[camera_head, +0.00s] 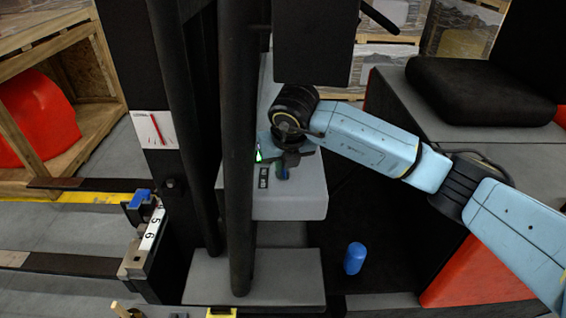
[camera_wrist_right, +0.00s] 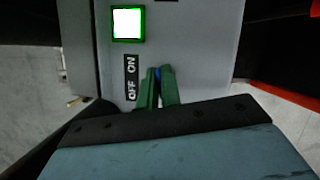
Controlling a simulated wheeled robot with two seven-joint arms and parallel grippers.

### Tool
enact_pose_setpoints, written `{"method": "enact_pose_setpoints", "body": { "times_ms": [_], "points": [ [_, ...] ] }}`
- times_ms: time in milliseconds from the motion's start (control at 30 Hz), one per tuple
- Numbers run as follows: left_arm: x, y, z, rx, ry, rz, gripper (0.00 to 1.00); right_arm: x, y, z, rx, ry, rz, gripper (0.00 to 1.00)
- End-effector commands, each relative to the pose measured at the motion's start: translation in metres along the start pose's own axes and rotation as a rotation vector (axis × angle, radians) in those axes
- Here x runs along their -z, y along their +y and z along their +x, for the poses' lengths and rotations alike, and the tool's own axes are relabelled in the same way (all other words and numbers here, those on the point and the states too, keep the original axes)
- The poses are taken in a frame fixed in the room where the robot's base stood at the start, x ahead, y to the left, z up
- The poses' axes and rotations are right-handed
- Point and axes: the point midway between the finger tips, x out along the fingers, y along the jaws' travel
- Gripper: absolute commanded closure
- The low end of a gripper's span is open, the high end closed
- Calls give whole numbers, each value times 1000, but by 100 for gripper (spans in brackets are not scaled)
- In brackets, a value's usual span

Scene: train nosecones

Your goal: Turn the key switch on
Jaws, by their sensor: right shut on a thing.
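The key switch is on the grey control box, which shows in the head view (camera_head: 290,200) and the right wrist view (camera_wrist_right: 200,40). A black label (camera_wrist_right: 131,78) reading OFF and ON is on the panel beside it. My right gripper (camera_head: 281,172) is at the panel, with its green fingers (camera_wrist_right: 159,80) close together around a small blue piece (camera_wrist_right: 158,72), apparently the key. Most of the key is hidden by the fingers, so its exact angle cannot be told. My left gripper is not in view.
A green-rimmed square light (camera_wrist_right: 127,22) glows white above the label. Dark upright posts (camera_head: 238,150) stand left of the box. A blue cylinder (camera_head: 355,258) stands below it on the right. A black seat (camera_head: 480,92) is at the upper right.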

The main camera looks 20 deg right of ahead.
Motion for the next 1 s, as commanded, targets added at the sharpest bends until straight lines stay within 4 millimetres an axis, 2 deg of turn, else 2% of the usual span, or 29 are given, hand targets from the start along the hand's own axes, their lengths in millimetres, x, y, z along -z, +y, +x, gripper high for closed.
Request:
{"method": "enact_pose_setpoints", "body": {
  "times_ms": [300, 400, 500, 767, 933, 1000],
  "points": [
    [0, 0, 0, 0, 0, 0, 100, 0, 0, 0, 2, 0, 5, 100],
    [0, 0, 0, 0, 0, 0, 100, 0, 0, 0, 2, 0, 4, 84],
    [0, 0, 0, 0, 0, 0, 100, 0, 0, 0, 1, 0, 3, 73],
    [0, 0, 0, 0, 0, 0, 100, 0, 0, 0, 1, 0, 2, 73],
    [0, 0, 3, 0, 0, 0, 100, -1, 0, -13, 0, -5, 3, 73],
    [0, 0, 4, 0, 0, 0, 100, 8, 0, -15, 1, 0, 0, 73]
  ]
}}
